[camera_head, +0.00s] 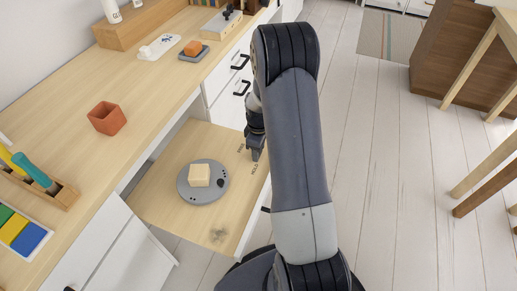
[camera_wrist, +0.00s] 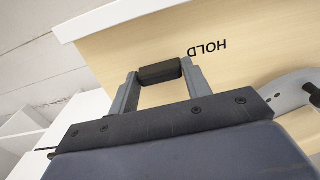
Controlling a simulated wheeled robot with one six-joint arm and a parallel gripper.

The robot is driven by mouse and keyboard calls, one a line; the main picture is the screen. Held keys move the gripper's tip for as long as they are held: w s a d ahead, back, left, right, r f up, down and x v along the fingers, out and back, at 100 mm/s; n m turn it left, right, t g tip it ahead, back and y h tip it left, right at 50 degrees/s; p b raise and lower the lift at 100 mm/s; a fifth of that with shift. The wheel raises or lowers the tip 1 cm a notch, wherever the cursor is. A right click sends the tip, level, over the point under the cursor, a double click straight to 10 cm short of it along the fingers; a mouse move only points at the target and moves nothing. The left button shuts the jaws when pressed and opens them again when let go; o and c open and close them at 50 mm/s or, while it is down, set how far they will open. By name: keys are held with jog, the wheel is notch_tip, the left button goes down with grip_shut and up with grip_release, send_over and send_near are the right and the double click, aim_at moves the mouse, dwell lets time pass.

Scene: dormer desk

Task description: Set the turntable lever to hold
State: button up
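The turntable is a grey disc (camera_head: 187,192) on a pull-out wooden board (camera_head: 157,203), with a cream block (camera_head: 199,175) and a small dark piece (camera_head: 220,183) on it. Part of the disc shows at the right of the wrist view (camera_wrist: 284,94). My gripper (camera_head: 256,152) is low at the board's right edge, beside the printed HOLD label (camera_head: 256,167). In the wrist view my gripper (camera_wrist: 162,72) has its fingers against both ends of a black bar (camera_wrist: 160,73), seemingly the lever's grip. The HOLD label (camera_wrist: 207,48) is just right of it. The lever's base is hidden.
A desk with a terracotta cup (camera_head: 107,118), a tool holder (camera_head: 45,186) and small blocks lies left of the board. White drawers with black handles (camera_head: 240,62) stand behind it. A wooden stool (camera_head: 490,160) is at the right. The floor between is clear.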

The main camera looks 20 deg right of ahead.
jog(key=o, duration=0.5)
jog(key=shift+c, duration=0.2)
notch_tip(320, 180, up, 11)
jog(key=p, duration=0.2)
jog(key=shift+f, duration=0.25)
notch_tip(320, 180, down, 11)
jog(key=shift+r+b, duration=0.1)
jog(key=shift+b, duration=0.95)
jog(key=shift+r+m, duration=0.1)
jog(key=shift+m, duration=0.2)
